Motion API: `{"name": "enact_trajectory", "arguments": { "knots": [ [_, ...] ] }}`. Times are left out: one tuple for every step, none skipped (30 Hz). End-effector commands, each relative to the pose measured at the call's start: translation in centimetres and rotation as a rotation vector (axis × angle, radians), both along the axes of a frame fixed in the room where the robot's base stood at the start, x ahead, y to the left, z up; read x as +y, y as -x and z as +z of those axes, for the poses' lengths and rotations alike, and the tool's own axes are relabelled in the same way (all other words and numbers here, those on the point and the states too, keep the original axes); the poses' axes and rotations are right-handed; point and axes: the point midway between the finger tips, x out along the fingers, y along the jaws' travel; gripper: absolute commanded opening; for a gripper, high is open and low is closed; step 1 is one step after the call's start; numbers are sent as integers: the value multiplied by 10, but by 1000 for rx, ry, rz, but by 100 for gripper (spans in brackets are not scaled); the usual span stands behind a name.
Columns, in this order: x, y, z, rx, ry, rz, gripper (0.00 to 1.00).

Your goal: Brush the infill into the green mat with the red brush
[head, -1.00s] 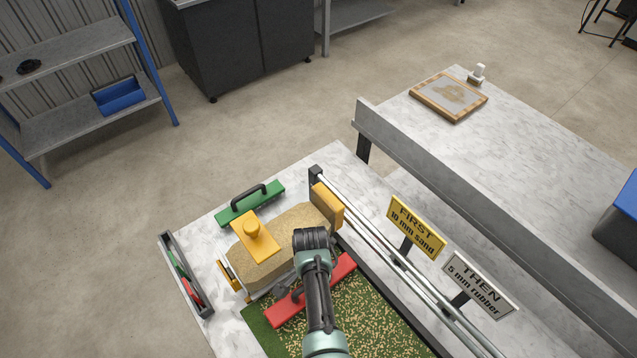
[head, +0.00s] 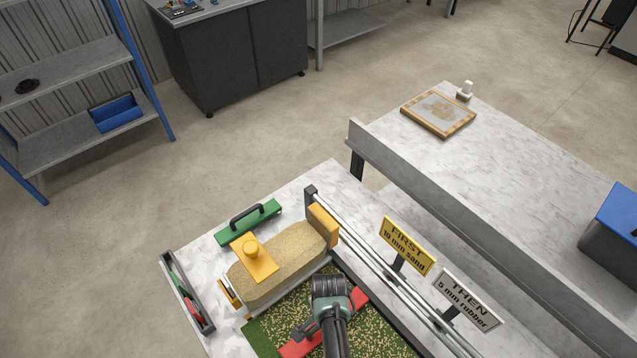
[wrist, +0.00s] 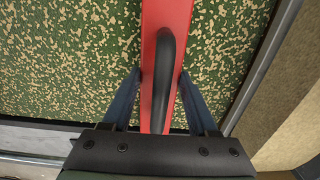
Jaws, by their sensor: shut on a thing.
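The red brush (head: 299,345) lies across the green mat (head: 259,335), and its black handle (wrist: 163,85) shows in the wrist view. My gripper (wrist: 160,80) is shut on the red brush, with a finger on each side of the handle. The mat is speckled with tan infill, and the brush also shows in the wrist view (wrist: 165,20) with speckled mat (wrist: 70,50) on both sides. My arm hides the middle of the brush in the head view. I cannot see the bristles.
A sand-filled hopper (head: 290,270) with a yellow knobbed plate (head: 254,262) stands behind the mat. A green brush (head: 248,222) lies beyond it. Rails (head: 378,262) and two signs, yellow (head: 407,246) and white (head: 467,299), stand at the right. A narrow tray (head: 187,291) stands at the left.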

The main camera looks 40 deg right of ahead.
Motion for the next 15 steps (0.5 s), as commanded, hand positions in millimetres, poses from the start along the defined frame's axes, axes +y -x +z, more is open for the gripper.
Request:
{"name": "enact_trajectory", "arguments": {
  "knots": [
    [0, 8, 2, 4, -1, -2, 0],
    [-1, 10, 2, 4, -2, -2, 0],
    [-1, 15, 2, 5, -2, -3, 0],
    [-1, 18, 2, 5, -3, -2, 0],
    [-1, 21, 2, 5, -3, -2, 0],
    [-1, 25, 2, 4, -2, -2, 0],
    [-2, 28, 2, 4, -2, -3, 0],
    [-2, 31, 1, 5, -2, -3, 0],
    [-2, 35, 1, 5, -3, -3, 0],
    [-3, 38, 1, 5, -3, -3, 0],
    [-3, 41, 1, 5, -2, -3, 0],
    [-3, 45, 1, 5, -2, -2, 0],
    [-3, 48, 1, 5, -2, -2, 0],
    [-4, 51, 1, 5, -2, -2, 0],
    [-4, 55, 2, 5, -2, -3, 0]
  ]
}}
